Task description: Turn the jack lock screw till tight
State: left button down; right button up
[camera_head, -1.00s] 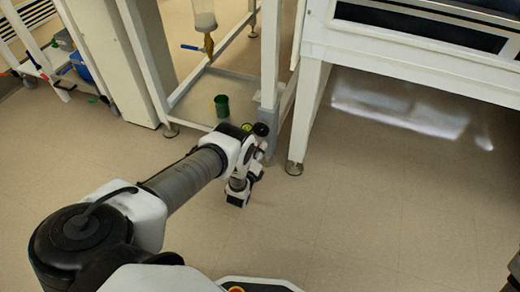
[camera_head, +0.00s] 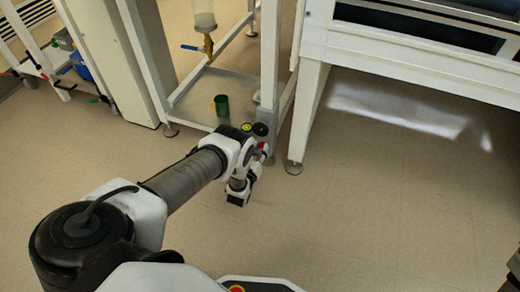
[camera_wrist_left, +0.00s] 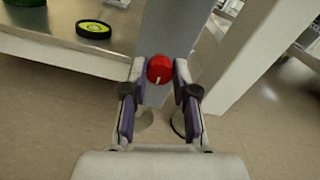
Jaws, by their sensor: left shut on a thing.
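The lock screw shows as a round red knob (camera_wrist_left: 159,66) with a white mark near its lower middle, in front of a grey-white upright post (camera_wrist_left: 178,30) in the left wrist view. My left gripper (camera_wrist_left: 159,76) has its two fingertips on either side of the knob and is shut on it. In the head view the left gripper (camera_head: 262,151) is small and partly hidden by my wrist, beside the foot of the frame's front leg (camera_head: 268,60); a bit of red shows there. My right gripper is not in view.
A low shelf (camera_head: 190,108) in the white frame holds a green cup (camera_head: 221,105). A black disc with a yellow-green face (camera_wrist_left: 94,29) lies on the shelf near its edge. A white table leg (camera_head: 307,110) stands close to the right. The floor in front is clear.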

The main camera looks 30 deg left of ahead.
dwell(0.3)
pick_arm(q)
jog(key=c, duration=0.9)
grip_release()
jog(key=v, duration=1.2)
jog(key=shift+d, duration=0.1)
